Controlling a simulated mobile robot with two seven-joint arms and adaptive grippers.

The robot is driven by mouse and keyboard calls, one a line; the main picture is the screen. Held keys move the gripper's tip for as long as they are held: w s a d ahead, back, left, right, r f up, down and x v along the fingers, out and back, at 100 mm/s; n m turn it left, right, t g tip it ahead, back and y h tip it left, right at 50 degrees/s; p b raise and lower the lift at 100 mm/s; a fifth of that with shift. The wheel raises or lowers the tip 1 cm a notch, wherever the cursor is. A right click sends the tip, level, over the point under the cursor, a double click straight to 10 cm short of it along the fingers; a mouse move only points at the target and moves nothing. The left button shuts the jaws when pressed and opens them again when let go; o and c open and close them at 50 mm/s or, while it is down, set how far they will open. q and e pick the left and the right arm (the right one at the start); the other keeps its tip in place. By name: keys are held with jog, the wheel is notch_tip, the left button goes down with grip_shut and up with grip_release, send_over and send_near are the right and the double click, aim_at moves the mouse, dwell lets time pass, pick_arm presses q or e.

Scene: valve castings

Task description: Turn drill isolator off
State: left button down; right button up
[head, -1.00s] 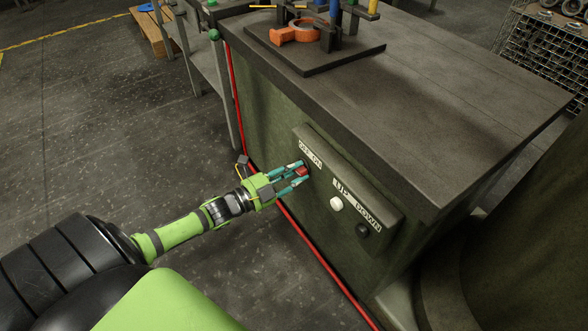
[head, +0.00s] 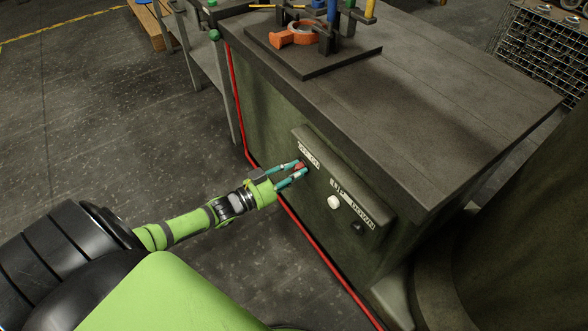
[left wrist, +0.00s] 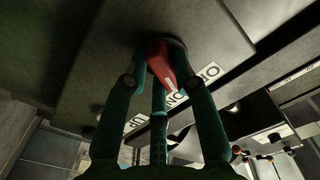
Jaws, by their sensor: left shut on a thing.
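The red drill isolator knob (head: 300,166) sits on the side panel (head: 318,172) of the dark machine block, under the OFF/ON label (head: 309,154). My left gripper (head: 299,169) is shut on the red knob, with its teal fingers on either side of it. In the left wrist view, the red knob (left wrist: 161,62) stands between the fingers, with a pale mark near its end. The ON part of the label shows beside it there. The fingers hide part of the knob in the head view. My right gripper is not in view.
A white button (head: 333,202) and a black button (head: 358,227) sit right of the knob, under UP and DOWN labels. An orange part (head: 293,35) lies on a plate on top. A wire basket (head: 540,50) stands at far right.

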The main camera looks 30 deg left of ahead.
pick_arm(q)
jog(key=n, duration=0.4)
jog(key=shift+r+p, duration=0.1)
jog(key=shift+p, duration=0.25)
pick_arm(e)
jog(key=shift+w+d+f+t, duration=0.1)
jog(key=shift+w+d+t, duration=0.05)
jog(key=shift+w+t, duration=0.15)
pick_arm(q)
jog(key=shift+n, duration=0.3)
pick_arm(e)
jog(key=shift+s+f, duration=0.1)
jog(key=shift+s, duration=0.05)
pick_arm(q)
jog(key=c, duration=1)
grip_release()
jog(key=v, duration=1.2)
